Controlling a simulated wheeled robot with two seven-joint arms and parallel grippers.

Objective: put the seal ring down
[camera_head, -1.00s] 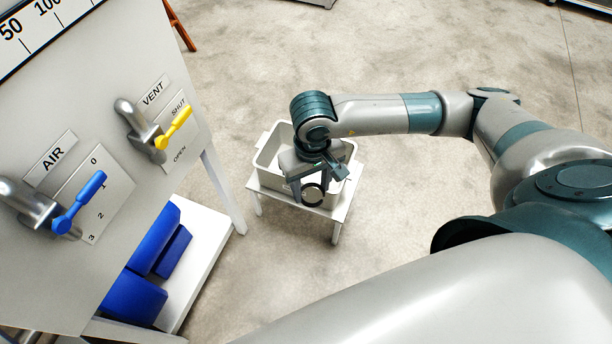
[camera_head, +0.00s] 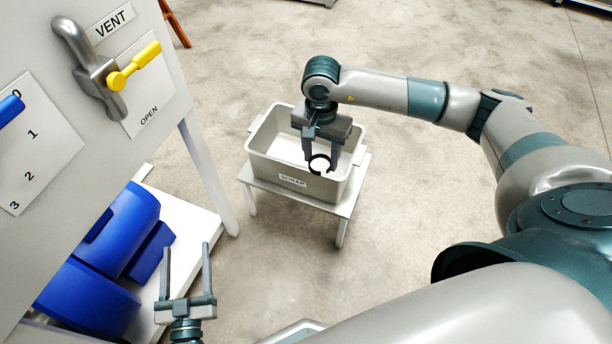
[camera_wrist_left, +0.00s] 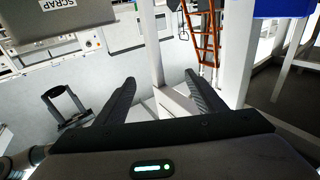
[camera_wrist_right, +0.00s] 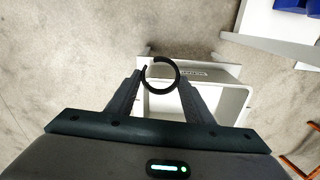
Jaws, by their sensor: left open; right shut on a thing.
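The seal ring (camera_head: 319,164) is a thin black ring. My right gripper (camera_head: 320,158) is shut on it and holds it over the grey scrap bin (camera_head: 262,141). The right wrist view shows the ring (camera_wrist_right: 160,74) between the fingertips of the right gripper (camera_wrist_right: 160,84), with the bin's wall (camera_wrist_right: 205,73) beyond. I cannot tell exactly how high the ring is above the bin floor. My left gripper (camera_head: 187,262) is open and empty at the lower left, in front of the blue parts. Its open fingers (camera_wrist_left: 160,88) also show in the left wrist view.
The bin stands on a small white table (camera_head: 300,199). At left is a panel with a yellow vent handle (camera_head: 135,66). Blue rounded parts (camera_head: 95,258) lie on a white platform (camera_head: 205,237). The floor right of the table is clear.

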